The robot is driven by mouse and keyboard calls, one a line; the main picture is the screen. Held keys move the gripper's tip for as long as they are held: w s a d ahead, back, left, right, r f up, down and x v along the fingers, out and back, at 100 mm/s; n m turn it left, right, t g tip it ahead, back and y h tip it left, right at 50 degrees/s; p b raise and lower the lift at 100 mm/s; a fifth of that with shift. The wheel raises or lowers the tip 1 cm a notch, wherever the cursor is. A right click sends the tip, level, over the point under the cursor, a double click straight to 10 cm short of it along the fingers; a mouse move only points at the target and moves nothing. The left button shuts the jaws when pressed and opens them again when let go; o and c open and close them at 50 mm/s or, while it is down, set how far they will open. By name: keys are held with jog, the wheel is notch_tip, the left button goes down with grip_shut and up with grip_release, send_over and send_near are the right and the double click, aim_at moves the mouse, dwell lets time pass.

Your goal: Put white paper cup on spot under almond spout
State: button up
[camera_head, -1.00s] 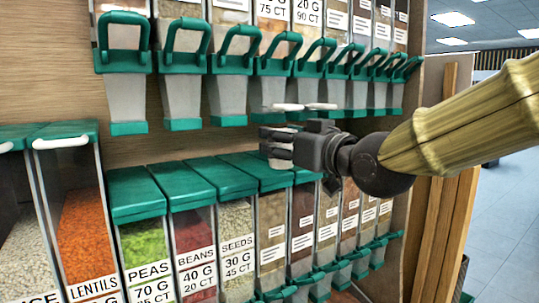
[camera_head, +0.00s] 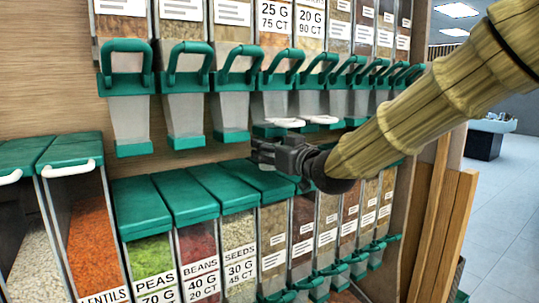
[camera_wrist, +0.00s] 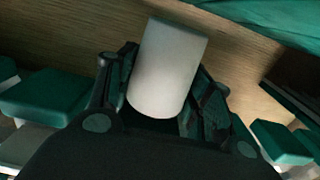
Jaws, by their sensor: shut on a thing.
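The white paper cup (camera_wrist: 168,70) shows in the wrist view between the two fingers, slightly tilted. My gripper (camera_wrist: 162,100) is shut on it. In the head view, my gripper (camera_head: 264,154) is in the gap between the upper dispensers and the lower bins, below the dispensers with the 25 G and 20 G labels. The cup cannot be made out clearly in that view. Two white rounded pieces (camera_head: 320,119) show below the spouts just above my gripper. No almond name is readable, so I cannot tell which spout (camera_head: 272,106) is the almond one.
A row of upper dispensers with green handles (camera_head: 236,68) hangs close above my gripper. Lower bins with green lids (camera_head: 182,200) lie close beneath. Wooden boards (camera_head: 440,225) stand at the right. The gap to the left of my gripper is free.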

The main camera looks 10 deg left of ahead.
aim_at(263, 167)
jog(key=shift+w, duration=0.15)
jog(key=shift+f+p, duration=0.45)
jog(key=shift+p, duration=0.25)
jog(key=shift+a+f+p, duration=0.1)
jog(key=shift+f+p, duration=0.55)
jog(key=shift+f, duration=0.65)
jog(key=shift+f, duration=0.1)
jog(key=o, duration=0.7)
jog(key=shift+c, duration=0.2)
